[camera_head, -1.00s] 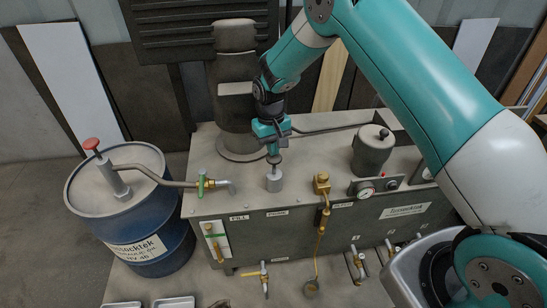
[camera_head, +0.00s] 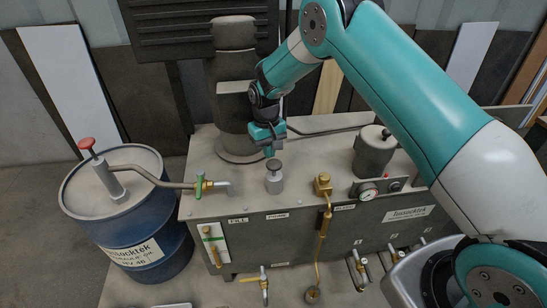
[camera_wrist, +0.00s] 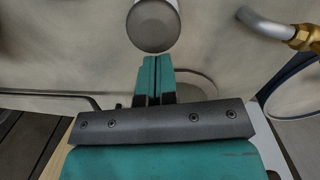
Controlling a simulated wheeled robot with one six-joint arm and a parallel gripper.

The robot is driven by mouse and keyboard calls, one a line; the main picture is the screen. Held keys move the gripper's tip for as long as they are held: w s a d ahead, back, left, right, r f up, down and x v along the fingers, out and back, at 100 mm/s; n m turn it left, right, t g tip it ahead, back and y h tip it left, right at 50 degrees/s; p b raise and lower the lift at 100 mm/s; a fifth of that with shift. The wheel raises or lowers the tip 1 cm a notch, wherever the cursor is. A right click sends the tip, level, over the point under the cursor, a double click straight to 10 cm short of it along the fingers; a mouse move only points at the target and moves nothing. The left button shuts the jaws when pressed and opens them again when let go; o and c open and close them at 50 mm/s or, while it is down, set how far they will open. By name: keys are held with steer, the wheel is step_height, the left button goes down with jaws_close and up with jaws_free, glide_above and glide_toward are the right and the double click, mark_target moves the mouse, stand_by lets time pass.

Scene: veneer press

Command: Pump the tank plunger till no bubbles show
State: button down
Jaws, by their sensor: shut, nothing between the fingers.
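The tank plunger is a dark round knob (camera_head: 274,164) on a short grey cylinder (camera_head: 274,184), on top of the grey tank (camera_head: 310,170). The knob sits low, close to the cylinder. My gripper (camera_head: 269,153) is shut and empty, just behind and above the knob, apart from it. In the wrist view the closed fingers (camera_wrist: 155,68) point toward the knob's round end (camera_wrist: 153,25), with a small gap between. A brass fitting (camera_head: 322,183) with a thin tube leads down to a small cup (camera_head: 312,294). I cannot make out any bubbles.
A blue drum (camera_head: 135,235) with a red-knobbed pump stands at left; its pipe reaches a green-handled valve (camera_head: 200,186). A sight gauge (camera_head: 215,246) is on the tank front. A grey canister (camera_head: 374,152) and a gauge (camera_head: 367,192) stand to the right. A tall motor (camera_head: 236,90) is behind.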

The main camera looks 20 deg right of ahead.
steer(key=shift+w, duration=0.2)
step_height(320, 180, up, 18)
steer(key=w+b, duration=0.1)
steer(key=shift+w+a+f+b, duration=0.15)
steer(key=shift+w+f+b, duration=0.15)
steer(key=shift+w, duration=0.1)
steer(key=shift+r, duration=0.1)
stand_by(1.3)
step_height(320, 180, up, 4)
steer(key=r+n, duration=0.1)
glide_above(267, 164)
steer(key=s+a+r+n+y, duration=0.1)
steer(key=s+n+y, duration=0.1)
steer(key=s, duration=1.4)
steer(key=s+a+r+n+t+y, duration=0.1)
steer(key=s+a+r+n+y, duration=0.1)
steer(key=s, duration=1.4)
steer(key=shift+r+n, duration=0.15)
steer(key=shift+n, duration=0.25)
